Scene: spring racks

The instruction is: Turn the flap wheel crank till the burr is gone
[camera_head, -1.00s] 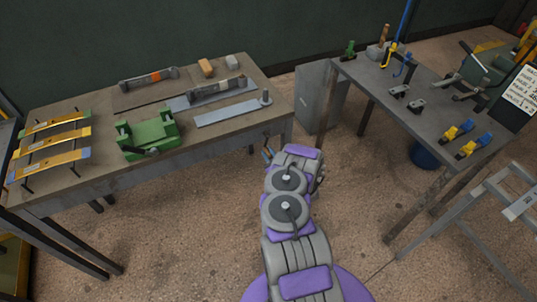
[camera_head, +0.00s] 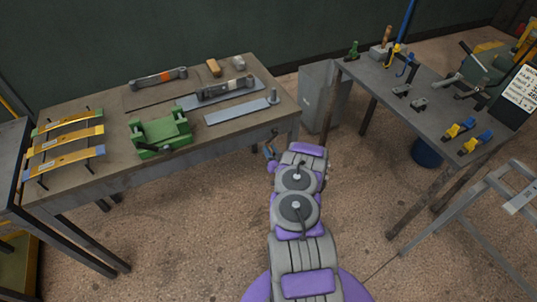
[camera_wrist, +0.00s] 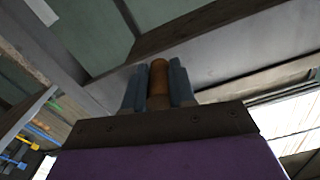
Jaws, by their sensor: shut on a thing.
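My gripper (camera_head: 269,151) is low at the right front corner of the left bench, mostly hidden behind my own arm in the head view. In the wrist view my gripper (camera_wrist: 157,88) has its two blue-grey fingers shut on a brown, rounded handle (camera_wrist: 158,78), which appears to be the crank handle. A small dark part (camera_head: 274,133), perhaps the crank arm, shows just above the gripper by the bench edge. I cannot make out the flap wheel or the burr in either view.
The left bench (camera_head: 85,128) carries a green fixture (camera_head: 161,132), a flat metal strip (camera_head: 240,111) and yellow spring strips (camera_head: 65,139). The right bench (camera_head: 425,118) holds clamps and tools. A grey cabinet (camera_head: 322,95) stands between them. Floor is clear around my arm.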

